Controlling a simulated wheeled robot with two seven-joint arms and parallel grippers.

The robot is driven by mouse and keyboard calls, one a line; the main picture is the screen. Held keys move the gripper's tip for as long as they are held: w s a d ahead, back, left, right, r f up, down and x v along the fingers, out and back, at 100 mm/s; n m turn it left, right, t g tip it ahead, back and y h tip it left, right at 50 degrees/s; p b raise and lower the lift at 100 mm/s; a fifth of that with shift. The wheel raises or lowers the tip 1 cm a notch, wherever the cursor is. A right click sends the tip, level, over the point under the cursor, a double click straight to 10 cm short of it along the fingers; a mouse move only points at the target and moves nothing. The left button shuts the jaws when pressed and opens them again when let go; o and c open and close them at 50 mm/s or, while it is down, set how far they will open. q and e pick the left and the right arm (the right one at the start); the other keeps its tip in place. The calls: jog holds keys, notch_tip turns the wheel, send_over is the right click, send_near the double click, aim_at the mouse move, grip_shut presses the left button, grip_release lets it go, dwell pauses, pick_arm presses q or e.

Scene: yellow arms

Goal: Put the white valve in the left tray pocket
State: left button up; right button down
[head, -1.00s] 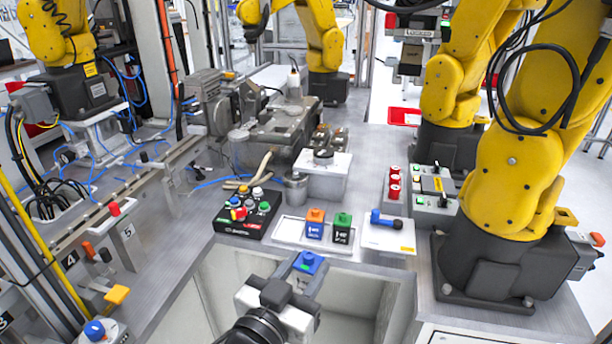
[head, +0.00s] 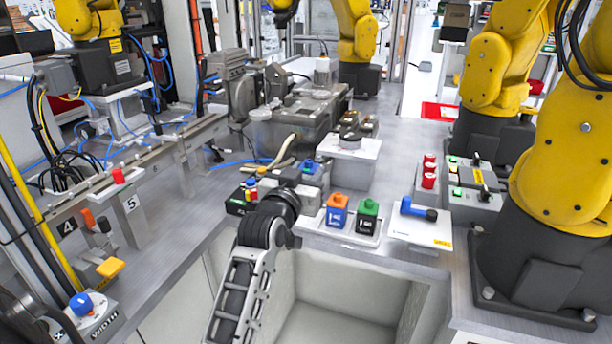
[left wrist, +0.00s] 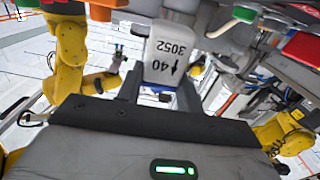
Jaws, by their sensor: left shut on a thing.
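The white valve (left wrist: 172,50) has a white body printed "40 3052" and an arrow, seen upside down in the left wrist view. Its blue top (head: 310,166) shows in the head view. My left gripper (head: 308,178) is shut on it and holds it up behind the left end of the white tray, as seen in the head view. The tray (head: 345,240) holds a blue valve with an orange top (head: 336,212) and a black valve with a green top (head: 367,218). My arm partly hides the tray's left pocket. My right gripper is out of view.
Right of the tray, a blue part (head: 418,210) lies on a white plate (head: 420,232). A deep open bin (head: 340,325) lies in front. A white pedestal (head: 347,160) stands behind.

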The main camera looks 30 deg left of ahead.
pick_arm(q)
jog(key=shift+f+b, duration=1.3)
jog(key=shift+f, duration=0.15)
jog(key=shift+f+b, duration=0.6)
jog(key=shift+b, duration=0.05)
jog(key=shift+f, duration=0.8)
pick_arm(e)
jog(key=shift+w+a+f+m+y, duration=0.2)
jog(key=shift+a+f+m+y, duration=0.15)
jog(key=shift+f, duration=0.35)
pick_arm(q)
jog(key=shift+f+b, duration=0.4)
jog(key=shift+f, duration=0.05)
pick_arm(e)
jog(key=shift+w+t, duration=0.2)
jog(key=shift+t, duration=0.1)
pick_arm(q)
jog(key=o, duration=1.1)
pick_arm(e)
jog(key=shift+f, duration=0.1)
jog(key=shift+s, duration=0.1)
